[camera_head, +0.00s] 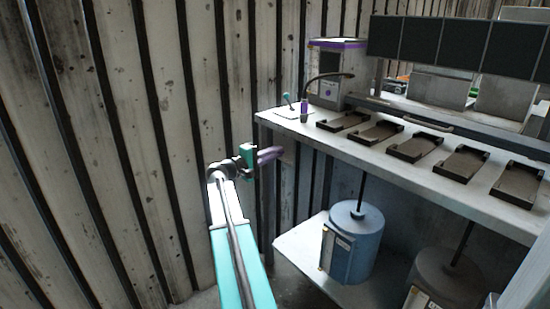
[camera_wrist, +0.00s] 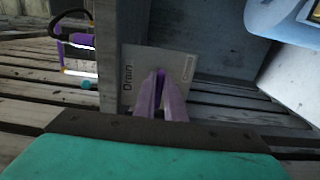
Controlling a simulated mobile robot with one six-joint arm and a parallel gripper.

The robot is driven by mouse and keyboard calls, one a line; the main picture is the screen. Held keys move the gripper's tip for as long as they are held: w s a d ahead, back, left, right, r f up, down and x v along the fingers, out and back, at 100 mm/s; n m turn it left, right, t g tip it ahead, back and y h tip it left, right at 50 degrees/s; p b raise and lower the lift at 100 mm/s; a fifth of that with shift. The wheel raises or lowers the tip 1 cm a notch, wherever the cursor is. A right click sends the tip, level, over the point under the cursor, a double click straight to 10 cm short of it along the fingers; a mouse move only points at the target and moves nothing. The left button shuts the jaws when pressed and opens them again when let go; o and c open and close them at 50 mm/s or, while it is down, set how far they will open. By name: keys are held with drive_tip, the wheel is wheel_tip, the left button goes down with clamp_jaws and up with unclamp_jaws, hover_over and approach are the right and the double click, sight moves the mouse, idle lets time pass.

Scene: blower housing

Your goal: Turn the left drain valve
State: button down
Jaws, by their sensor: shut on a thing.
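My gripper (camera_wrist: 161,95) has purple fingers, closed together at a pale plate (camera_wrist: 134,66) in the wrist view. The plate reads "Drain" on its left; a second word on its right is too blurred to read. A small dark purple piece of the drain valve (camera_wrist: 160,78) shows between the fingertips. My gripper is shut on it, and the fingers hide most of it, so its angle cannot be told. In the head view my gripper (camera_head: 269,154) is at the left end of the workbench, below its top; the valve is hidden there.
The workbench (camera_head: 285,128) carries several dark trays (camera_head: 376,132) and a box with a purple top (camera_head: 335,60). A blue tank (camera_head: 357,240) stands on the lower shelf (camera_head: 300,248), with a dark tank (camera_head: 445,280) to its right. A ribbed wall (camera_head: 150,130) rises on the left.

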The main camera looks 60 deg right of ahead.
drive_tip(key=shift+f, duration=0.1)
idle(0.3)
drive_tip(key=c, duration=1.8)
unclamp_jaws()
drive_tip(key=shift+a, duration=0.15)
drive_tip(key=p+v, duration=0.2)
drive_tip(key=v, duration=1.1)
drive_tip(key=shift+w+a, duration=0.2)
drive_tip(key=shift+a, duration=0.05)
drive_tip(key=shift+r, duration=0.2)
